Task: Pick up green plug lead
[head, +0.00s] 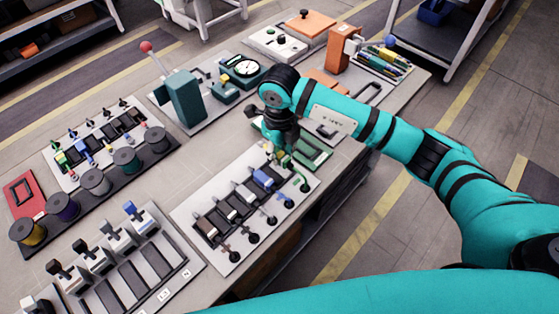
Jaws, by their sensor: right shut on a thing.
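The green plug lead (303,182) is at the upper right end of a white panel (196,234) on the bench. Its cord runs down to a round end on the panel. My right gripper (280,152) points down over this end of the panel and is shut on the lead's upper part. The fingertips are small and partly hidden by the wrist, so I cannot tell whether the plug is clear of its seat. A blue plug lead (264,179) and several dark and white ones sit in a row to the left. My left gripper is not in view.
A green tray (312,153) lies just behind my right gripper. A teal block (185,97) stands upright to the left. A spool rack (95,182) and a board with several levers (128,270) fill the left side. The bench's right edge is close.

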